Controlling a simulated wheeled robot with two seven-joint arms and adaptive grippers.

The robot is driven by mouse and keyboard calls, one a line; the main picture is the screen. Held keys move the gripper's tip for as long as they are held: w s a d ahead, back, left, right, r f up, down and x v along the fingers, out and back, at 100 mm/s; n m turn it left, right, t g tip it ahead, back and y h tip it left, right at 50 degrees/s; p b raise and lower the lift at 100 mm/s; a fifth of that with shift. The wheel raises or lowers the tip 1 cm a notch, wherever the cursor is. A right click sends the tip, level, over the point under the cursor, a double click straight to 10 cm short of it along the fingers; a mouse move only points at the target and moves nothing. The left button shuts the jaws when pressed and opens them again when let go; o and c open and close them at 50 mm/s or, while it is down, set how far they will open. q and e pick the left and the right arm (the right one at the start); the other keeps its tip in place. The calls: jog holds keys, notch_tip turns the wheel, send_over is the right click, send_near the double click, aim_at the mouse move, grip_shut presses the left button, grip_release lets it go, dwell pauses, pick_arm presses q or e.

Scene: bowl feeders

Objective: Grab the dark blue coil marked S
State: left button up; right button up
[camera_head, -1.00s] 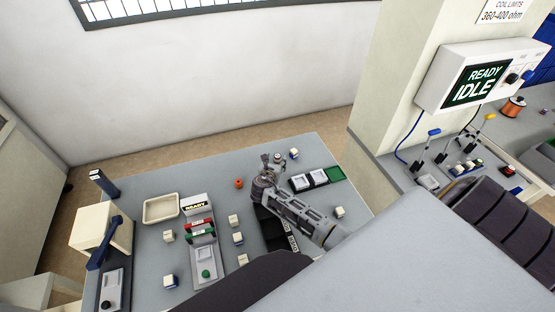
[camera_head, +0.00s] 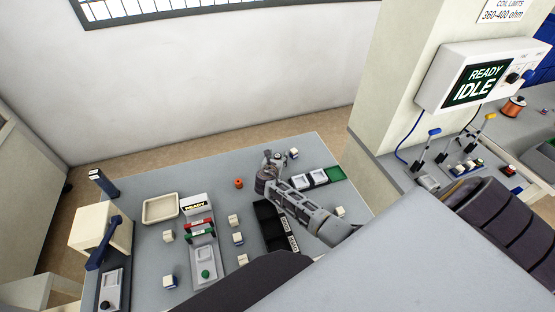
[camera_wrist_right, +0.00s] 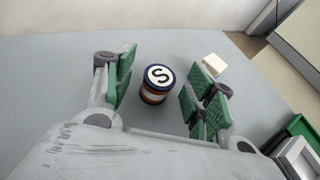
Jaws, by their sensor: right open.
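The dark blue coil marked S (camera_wrist_right: 158,82) stands upright in the right wrist view, with a white top bearing a black S and a copper band below its dark rim. My right gripper (camera_head: 271,160) is at the far side of the table in the head view. In the right wrist view its green-padded fingers are open, one to each side of the coil. The coil lies between and slightly beyond them, and a clear gap shows on both sides. In the head view the coil is small and hard to tell from the fingers. My left gripper is not in view.
A cream block (camera_wrist_right: 215,64) stands just beyond the right-hand finger. A black bin (camera_head: 265,215) lies nearer. An orange part (camera_head: 239,183) stands to the left.

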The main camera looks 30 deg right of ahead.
aim_at(277, 158)
dwell(0.4)
jog(key=c, duration=1.1)
jog(key=shift+r, duration=0.15)
notch_tip(277, 158, up, 10)
jog(key=p, duration=0.1)
dwell(0.5)
